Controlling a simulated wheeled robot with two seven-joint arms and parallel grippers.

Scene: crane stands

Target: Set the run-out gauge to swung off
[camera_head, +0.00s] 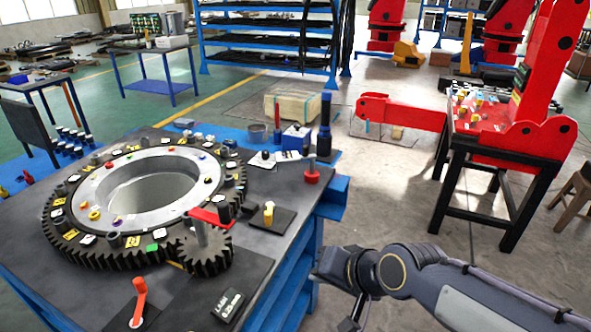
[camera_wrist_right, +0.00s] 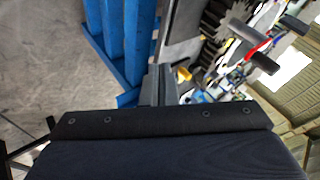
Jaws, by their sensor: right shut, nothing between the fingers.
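I cannot tell for certain which part is the run-out gauge. An orange crank-shaped lever (camera_head: 139,298) stands on a dark plate at the bench's front. My right gripper (camera_head: 322,268) is beside the bench's right edge, apart from these parts. Its fingers (camera_wrist_right: 158,85) are shut and empty. My left gripper is out of view.
A large toothed ring (camera_head: 75,255) fills the bench's left side. A yellow piece (camera_head: 268,213), a red knob (camera_head: 312,170) and a tall dark-blue cylinder (camera_head: 325,128) stand along the right side. A black table (camera_head: 462,150) with red machinery stands farther right. Open floor lies between.

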